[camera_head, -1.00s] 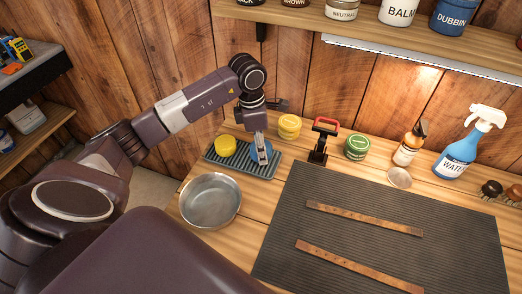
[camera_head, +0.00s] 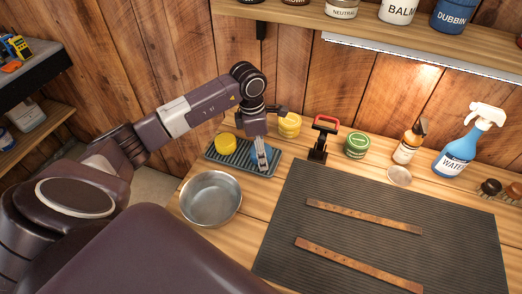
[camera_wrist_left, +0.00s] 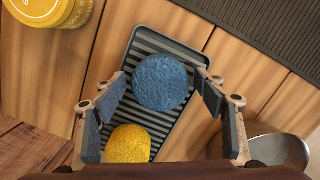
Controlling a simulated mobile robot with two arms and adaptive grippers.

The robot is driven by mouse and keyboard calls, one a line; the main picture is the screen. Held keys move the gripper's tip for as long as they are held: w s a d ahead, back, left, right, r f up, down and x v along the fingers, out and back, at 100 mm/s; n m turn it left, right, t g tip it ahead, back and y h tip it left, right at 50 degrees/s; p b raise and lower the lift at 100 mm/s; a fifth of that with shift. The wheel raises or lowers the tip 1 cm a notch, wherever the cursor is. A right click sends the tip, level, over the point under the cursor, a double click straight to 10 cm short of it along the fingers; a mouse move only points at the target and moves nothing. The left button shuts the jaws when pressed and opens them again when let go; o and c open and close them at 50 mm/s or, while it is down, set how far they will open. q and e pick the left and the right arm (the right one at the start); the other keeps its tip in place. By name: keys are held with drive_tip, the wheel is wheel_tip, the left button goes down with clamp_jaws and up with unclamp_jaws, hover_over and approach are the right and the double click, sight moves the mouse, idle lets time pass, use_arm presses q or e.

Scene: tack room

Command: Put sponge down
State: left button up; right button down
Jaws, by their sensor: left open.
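A round blue sponge (camera_wrist_left: 160,82) lies on the ribbed grey tray (camera_wrist_left: 190,57), beside a round yellow sponge (camera_wrist_left: 128,144). In the head view the blue sponge (camera_head: 254,152) is partly hidden by my left gripper (camera_head: 263,158), and the yellow sponge (camera_head: 225,143) is at the tray's left end. My left gripper is open over the tray. In the left wrist view its fingers (camera_wrist_left: 162,84) stand apart on either side of the blue sponge, with visible gaps. My right gripper is not in view.
A metal bowl (camera_head: 211,199) stands in front of the tray. A dark ribbed mat (camera_head: 345,220) with two leather straps fills the right side.

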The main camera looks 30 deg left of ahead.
use_arm(q)
drive_tip(key=shift+r, duration=0.3)
wheel_tip(320, 180, up, 12)
drive_tip(key=a+b, duration=0.1)
drive_tip(key=b, duration=0.2)
drive_tip(key=shift+s+f, duration=0.2)
drive_tip(key=shift+s, duration=0.25)
clamp_jaws()
idle(0.7)
